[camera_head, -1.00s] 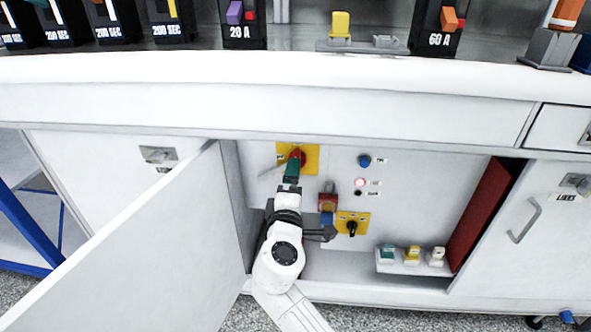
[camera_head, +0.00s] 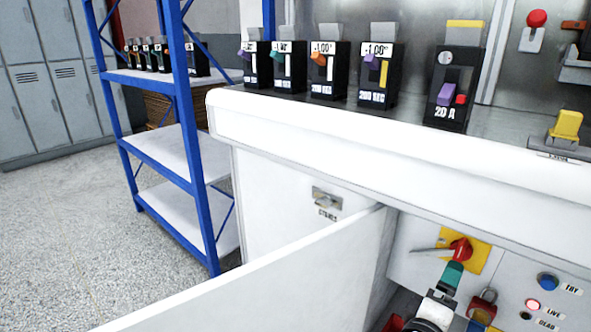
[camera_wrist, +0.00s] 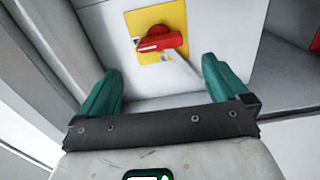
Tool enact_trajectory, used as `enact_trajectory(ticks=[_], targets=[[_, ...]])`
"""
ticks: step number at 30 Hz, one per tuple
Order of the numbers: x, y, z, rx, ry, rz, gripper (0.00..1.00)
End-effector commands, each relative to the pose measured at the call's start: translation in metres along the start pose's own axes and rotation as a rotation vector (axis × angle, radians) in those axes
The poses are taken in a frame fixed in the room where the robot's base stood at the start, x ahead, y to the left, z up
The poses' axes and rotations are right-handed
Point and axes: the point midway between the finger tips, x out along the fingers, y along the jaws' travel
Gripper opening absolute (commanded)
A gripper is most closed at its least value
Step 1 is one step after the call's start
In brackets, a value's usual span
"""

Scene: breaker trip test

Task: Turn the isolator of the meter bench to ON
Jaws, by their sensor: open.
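The isolator's red handle (camera_head: 461,249) sits on a yellow plate (camera_head: 480,262) inside the open cabinet of the meter bench (camera_head: 330,130). A thin grey piece sticks out to the left of the handle. In the wrist view the red handle (camera_wrist: 170,41) lies nearly level across the yellow plate (camera_wrist: 172,14), with a grey piece slanting down right. My gripper (camera_wrist: 161,66) is open, its teal fingers apart and empty, with the handle beyond the tips between them. In the head view my gripper (camera_head: 453,276) is just below the handle. Its position marking is too small to read.
The open cabinet door (camera_head: 270,285) stands left of my arm. A red padlock (camera_head: 483,306), a blue TRY button (camera_head: 548,281), a bright LIVE lamp (camera_head: 532,304) and a dark DEAD lamp (camera_head: 526,316) are right of my gripper. A blue shelf rack (camera_head: 190,150) stands left.

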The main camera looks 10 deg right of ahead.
Motion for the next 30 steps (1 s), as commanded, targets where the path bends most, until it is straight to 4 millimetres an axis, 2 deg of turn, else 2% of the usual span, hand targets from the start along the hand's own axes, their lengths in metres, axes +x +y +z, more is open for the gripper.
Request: enact_trajectory(ticks=[4, 8, 12, 15, 18, 21, 27, 28, 30], targets=[[-0.005, -0.025, 0.028, 0.094, -0.049, -0.112, 1.00], [-0.023, -0.074, 0.074, 0.254, -0.143, -0.335, 1.00], [-0.063, -0.132, 0.116, 0.419, -0.256, -0.626, 1.00], [-0.100, -0.166, 0.136, 0.502, -0.329, -0.831, 1.00], [-0.137, -0.188, 0.149, 0.554, -0.385, -1.010, 1.00], [-0.173, -0.202, 0.158, 0.581, -0.429, -1.164, 1.00], [-0.238, -0.213, 0.170, 0.594, -0.489, -1.431, 1.00], [-0.247, -0.213, 0.172, 0.592, -0.497, -1.467, 1.00], [-0.242, -0.190, 0.169, 0.594, -0.492, -1.451, 1.00]])
